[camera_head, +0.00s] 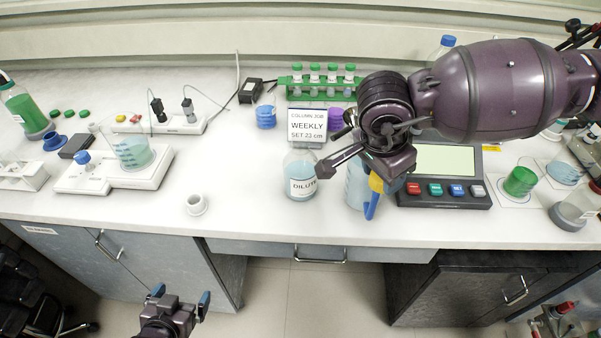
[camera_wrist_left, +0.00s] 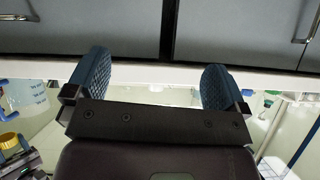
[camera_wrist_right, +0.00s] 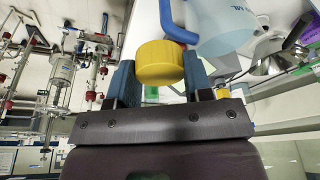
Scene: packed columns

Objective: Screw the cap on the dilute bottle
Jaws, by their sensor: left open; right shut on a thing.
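The dilute bottle (camera_head: 301,184), clear with pale blue liquid and a DILUTE label, stands upright on the counter. A small white round piece (camera_head: 196,206), perhaps the cap, sits near the front edge left of the bottle. The jug also shows in the right wrist view (camera_wrist_right: 221,22). My left gripper (camera_head: 181,295) is open and empty, below the counter front; its fingers show in the left wrist view (camera_wrist_left: 155,80).
A WEEKLY sign (camera_head: 308,125) stands behind the bottle. A balance (camera_head: 446,190) is right of the jug. A stirrer plate (camera_head: 100,178) with a beaker (camera_head: 133,155) is at left. A green tube rack (camera_head: 297,88) is at the back. The front counter between white piece and bottle is clear.

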